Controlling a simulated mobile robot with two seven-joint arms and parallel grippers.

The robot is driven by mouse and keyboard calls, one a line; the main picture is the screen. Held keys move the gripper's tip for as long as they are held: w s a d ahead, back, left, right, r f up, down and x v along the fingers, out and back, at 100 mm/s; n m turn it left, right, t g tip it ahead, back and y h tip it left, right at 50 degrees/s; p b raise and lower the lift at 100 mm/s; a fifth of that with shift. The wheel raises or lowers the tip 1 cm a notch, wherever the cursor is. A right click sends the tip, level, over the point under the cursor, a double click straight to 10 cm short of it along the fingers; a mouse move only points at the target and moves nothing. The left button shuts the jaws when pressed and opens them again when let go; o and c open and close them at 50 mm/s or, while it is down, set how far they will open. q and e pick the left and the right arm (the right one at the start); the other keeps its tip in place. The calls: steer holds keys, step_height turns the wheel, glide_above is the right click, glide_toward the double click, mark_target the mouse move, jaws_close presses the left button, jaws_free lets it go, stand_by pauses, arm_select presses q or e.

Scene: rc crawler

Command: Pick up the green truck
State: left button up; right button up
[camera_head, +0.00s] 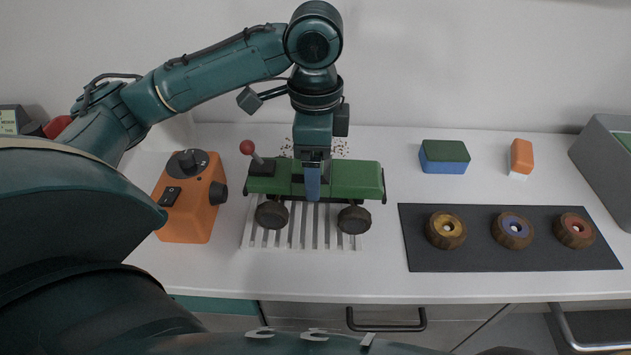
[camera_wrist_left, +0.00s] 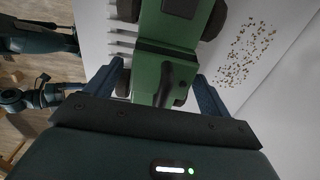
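The green truck (camera_head: 355,180) stands on its dark wheels at a slatted white rack, and its body lies left to right in the head view. My left gripper (camera_head: 312,185) comes down from above over the middle of its body. In the left wrist view the truck (camera_wrist_left: 170,50) lies between the two fingers of my left gripper (camera_wrist_left: 155,80). Some space shows between the left-hand finger and the body, and the right-hand finger is close to the body. The gripper looks open around it.
An orange control box (camera_head: 192,205) stands left of the truck. A black mat (camera_head: 480,262) with three wheels lies to the right. Behind it are a green and blue block (camera_head: 444,157), an orange and white block (camera_head: 522,155) and a grey bin (camera_head: 602,160). Small specks lie behind the truck.

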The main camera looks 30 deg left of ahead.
arm_select(q)
jaws_close()
stand_by(0.8)
